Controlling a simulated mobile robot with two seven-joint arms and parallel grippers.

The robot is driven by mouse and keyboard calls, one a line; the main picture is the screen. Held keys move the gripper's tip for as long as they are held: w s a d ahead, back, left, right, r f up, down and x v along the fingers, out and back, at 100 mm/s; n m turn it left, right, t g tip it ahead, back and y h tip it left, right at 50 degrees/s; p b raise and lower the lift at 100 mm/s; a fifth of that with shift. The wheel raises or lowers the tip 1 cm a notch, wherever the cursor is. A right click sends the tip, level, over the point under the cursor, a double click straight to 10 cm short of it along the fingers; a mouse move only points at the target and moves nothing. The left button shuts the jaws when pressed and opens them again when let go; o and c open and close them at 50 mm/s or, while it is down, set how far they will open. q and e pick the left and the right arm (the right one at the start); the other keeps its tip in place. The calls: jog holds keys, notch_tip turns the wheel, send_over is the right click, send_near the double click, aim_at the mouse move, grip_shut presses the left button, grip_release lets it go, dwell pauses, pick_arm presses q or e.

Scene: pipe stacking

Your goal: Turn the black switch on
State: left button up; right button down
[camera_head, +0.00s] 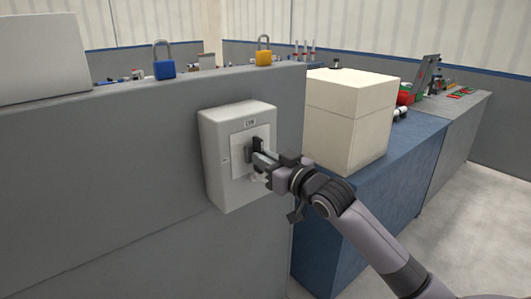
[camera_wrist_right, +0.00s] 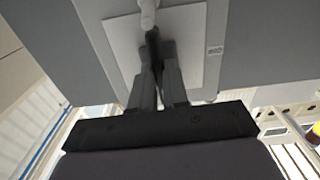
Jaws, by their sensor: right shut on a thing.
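A white switch box (camera_head: 218,170) with a small label at its top is fixed to the grey panel face. A lighter square plate (camera_head: 237,164) on it carries the black switch (camera_head: 257,144). My right gripper (camera_head: 260,160) reaches in from the right and is shut on the black switch. In the right wrist view the black switch (camera_wrist_right: 152,42) shows between the finger tips of my right gripper (camera_wrist_right: 158,62), in front of the plate (camera_wrist_right: 120,40). The fingers partly hide the switch. My left gripper is not in view.
A blue padlock (camera_head: 164,69) and a yellow padlock (camera_head: 263,58) stand on the ledge above the box. A large cream box (camera_head: 345,120) sits on a blue bench (camera_head: 400,165) to the right, close to my right arm. Bare floor lies at far right.

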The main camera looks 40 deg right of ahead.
jog(key=shift+m, duration=0.3)
jog(key=c, duration=1.1)
grip_release()
jog(key=shift+s+d+b, duration=0.15)
jog(key=shift+s+b, duration=0.05)
jog(key=shift+s, duration=1.6)
jog(key=shift+s+d+b, duration=0.1)
jog(key=shift+s+b, duration=0.05)
jog(key=shift+s, duration=1.65)
jog(key=s+a+f+g+p, duration=0.1)
jog(key=s+a+f+g, duration=0.1)
jog(key=f, duration=0.7)
jog(key=s+a+f+g, duration=0.2)
jog(key=s+a+f, duration=0.1)
jog(key=f, duration=0.6)
jog(key=s+a+f+g, duration=0.1)
jog(key=s+a+f, duration=0.2)
jog(key=s+f, duration=0.1)
jog(key=s+a+f+n+g, duration=0.1)
jog(key=s+a+f, duration=0.3)
jog(key=s+f, duration=0.1)
jog(key=s+a+f+g+y, duration=0.1)
jog(key=s+a+f, duration=0.2)
jog(key=s+f, duration=0.2)
jog(key=shift+a+f+n+g+p, duration=0.15)
jog(key=shift+f+n+p, duration=0.05)
jog(key=shift+f, duration=0.25)
jog(key=shift+a+f+n+g+p, duration=0.15)
jog(key=shift+f+n+p, duration=0.05)
jog(key=shift+f, duration=0.25)
